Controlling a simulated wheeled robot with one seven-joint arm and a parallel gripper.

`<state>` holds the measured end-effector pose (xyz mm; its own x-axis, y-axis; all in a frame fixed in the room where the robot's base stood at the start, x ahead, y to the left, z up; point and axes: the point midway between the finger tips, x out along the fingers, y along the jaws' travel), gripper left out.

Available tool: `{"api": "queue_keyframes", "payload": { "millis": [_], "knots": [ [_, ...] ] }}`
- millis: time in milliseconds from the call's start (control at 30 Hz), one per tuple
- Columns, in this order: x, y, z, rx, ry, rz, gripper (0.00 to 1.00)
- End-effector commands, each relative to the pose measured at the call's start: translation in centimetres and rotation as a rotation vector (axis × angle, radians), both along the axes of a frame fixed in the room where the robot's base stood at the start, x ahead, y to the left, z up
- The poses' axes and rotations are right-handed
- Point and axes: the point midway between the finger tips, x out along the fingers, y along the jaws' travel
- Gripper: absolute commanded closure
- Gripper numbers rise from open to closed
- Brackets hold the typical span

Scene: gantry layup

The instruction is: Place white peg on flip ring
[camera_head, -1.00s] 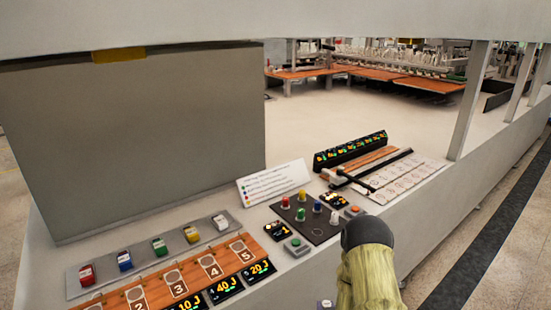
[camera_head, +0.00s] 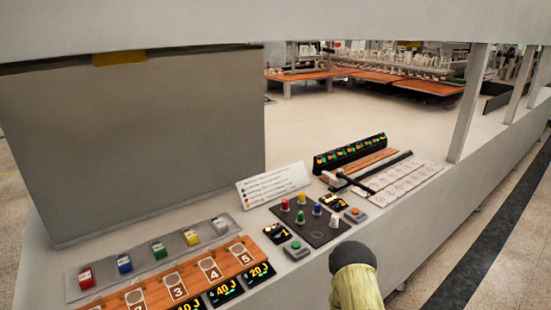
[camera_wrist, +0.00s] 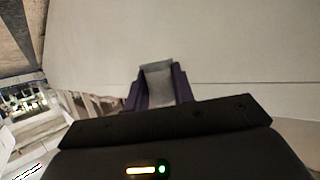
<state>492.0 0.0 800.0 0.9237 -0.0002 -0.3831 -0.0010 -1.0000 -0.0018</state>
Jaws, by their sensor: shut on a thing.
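My gripper (camera_wrist: 158,88) shows in the wrist view, its dark purple fingers shut on a pale grey piece (camera_wrist: 158,72). I cannot tell whether this is the white peg. The gripper is hidden in the head view, where only my arm shows. A dark board (camera_head: 330,238) holds several standing pegs, among them red (camera_head: 285,205), green (camera_head: 300,216), blue (camera_head: 317,209) and a whitish one (camera_head: 334,220) near its right edge. A thin circle is drawn on the bare front part of the board. I cannot tell which thing is the flip ring.
An orange numbered strip (camera_head: 226,263) and a grey tray of coloured blocks (camera_head: 140,268) lie left. A tilted text card (camera_head: 273,184) stands behind the board. A post (camera_head: 471,102) rises at right. A large grey panel (camera_head: 130,140) blocks the left back. The floor behind is bare.

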Motion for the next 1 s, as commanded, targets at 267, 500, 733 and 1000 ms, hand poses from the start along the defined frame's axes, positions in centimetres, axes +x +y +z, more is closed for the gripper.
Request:
{"api": "queue_keyframes", "payload": {
  "millis": [267, 500, 733, 1000],
  "knots": [
    [0.0, 0.0, 0.0, 0.000, 0.000, 0.001, 0.98],
    [0.0, 0.0, 0.0, 0.001, 0.000, 0.000, 0.98],
    [-0.7, 0.0, -3.0, 0.000, 0.004, 0.000, 0.98],
    [-1.5, 0.0, -5.8, 0.000, 0.000, 0.000, 0.98]
  ]
}}
